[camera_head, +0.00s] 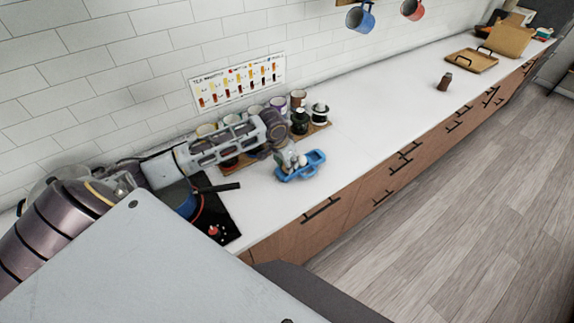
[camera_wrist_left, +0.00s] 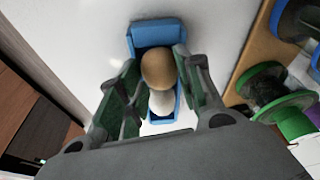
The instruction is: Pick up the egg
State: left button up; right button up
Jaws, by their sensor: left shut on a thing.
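A brown egg (camera_wrist_left: 157,68) sits between the fingertips of my left gripper (camera_wrist_left: 156,72), which is shut on it. A white egg (camera_wrist_left: 162,102) lies just below it in the left wrist view, in the blue holder (camera_wrist_left: 150,30). The blue holder also shows in the head view (camera_head: 312,160), on the white counter near its front edge. My left gripper (camera_head: 293,160) reaches down over the holder there. The egg is small and partly hidden in the head view. I cannot tell whether it still touches the holder. My right gripper is not in view.
A wooden board (camera_head: 318,128) with jars and spools stands just behind the holder. A black cooktop (camera_head: 222,222) with a blue pan (camera_head: 180,200) is to the left. The counter (camera_head: 380,115) is clear to the right, up to a small brown cup (camera_head: 445,81).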

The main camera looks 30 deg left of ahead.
pick_arm(q)
jog(key=shift+r+b, duration=0.7)
jog(key=shift+r, duration=4.05)
jog(key=shift+s+a+r, duration=0.1)
jog(key=shift+s, duration=0.05)
jog(key=shift+s+a, duration=0.1)
jog(key=shift+s, duration=0.05)
jog(key=s+a+r, duration=0.1)
jog(key=s+a, duration=0.6)
jog(key=s, duration=0.4)
jog(key=s+a+r+p, duration=0.1)
jog(key=s+a+r, duration=0.1)
jog(key=s+a, duration=0.5)
jog(key=s+a+r, duration=0.2)
jog(key=s+a, duration=0.5)
jog(key=s, duration=1)
jog(key=shift+a+r+p, duration=0.15)
jog(key=shift+r+p, duration=0.1)
jog(key=shift+p, duration=0.05)
jog(key=shift+s, duration=0.1)
